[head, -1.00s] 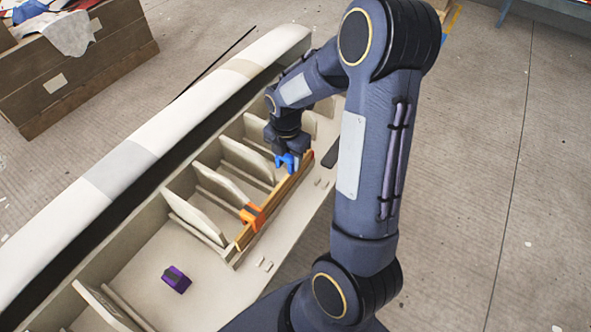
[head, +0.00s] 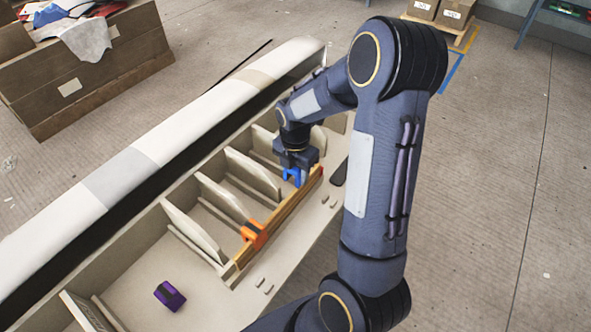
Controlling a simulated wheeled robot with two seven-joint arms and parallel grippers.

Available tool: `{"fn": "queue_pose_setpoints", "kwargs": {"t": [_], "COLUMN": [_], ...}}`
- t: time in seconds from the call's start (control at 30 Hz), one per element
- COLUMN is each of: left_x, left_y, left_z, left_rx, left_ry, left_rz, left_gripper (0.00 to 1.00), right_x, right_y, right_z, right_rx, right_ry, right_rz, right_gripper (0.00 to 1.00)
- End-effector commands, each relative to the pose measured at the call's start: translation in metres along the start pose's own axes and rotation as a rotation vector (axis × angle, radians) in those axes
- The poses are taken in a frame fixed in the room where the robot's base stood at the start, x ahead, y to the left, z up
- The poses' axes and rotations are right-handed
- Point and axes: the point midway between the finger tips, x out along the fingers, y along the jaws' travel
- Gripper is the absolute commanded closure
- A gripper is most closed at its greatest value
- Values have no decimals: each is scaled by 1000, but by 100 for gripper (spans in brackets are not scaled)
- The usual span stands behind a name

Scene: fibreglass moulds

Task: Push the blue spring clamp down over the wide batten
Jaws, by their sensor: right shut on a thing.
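The blue spring clamp (head: 291,175) is in my right gripper (head: 297,173), which is shut on it. The gripper points down at the far part of the wide batten (head: 281,222), a wooden strip along the near edge of the mould's compartments. The blue clamp is at the batten's top edge; I cannot tell how far it sits over it. An orange clamp (head: 254,234) sits on the batten nearer its left end. My left gripper is not in view.
A purple clamp (head: 169,295) lies on the mould floor (head: 140,283) at lower left. Upright ribs (head: 222,197) divide the mould left of the batten. A dark object (head: 339,172) lies on the flange.

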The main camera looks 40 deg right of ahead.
Motion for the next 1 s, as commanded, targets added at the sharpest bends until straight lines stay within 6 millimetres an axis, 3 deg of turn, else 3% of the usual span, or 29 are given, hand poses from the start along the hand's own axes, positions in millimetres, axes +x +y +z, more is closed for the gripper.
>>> {"fn": "queue_pose_setpoints", "kwargs": {"t": [0.5, 1.0], "left_x": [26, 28], "left_y": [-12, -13], "left_z": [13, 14], "left_rx": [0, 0], "left_ry": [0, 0], "left_rz": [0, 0], "left_gripper": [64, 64], "right_x": [42, 46], "right_y": [0, 0], "right_z": [0, 0], "right_rx": [2, 1], "right_ry": [1, 0], "right_rz": [0, 0], "right_gripper": [79, 79]}}
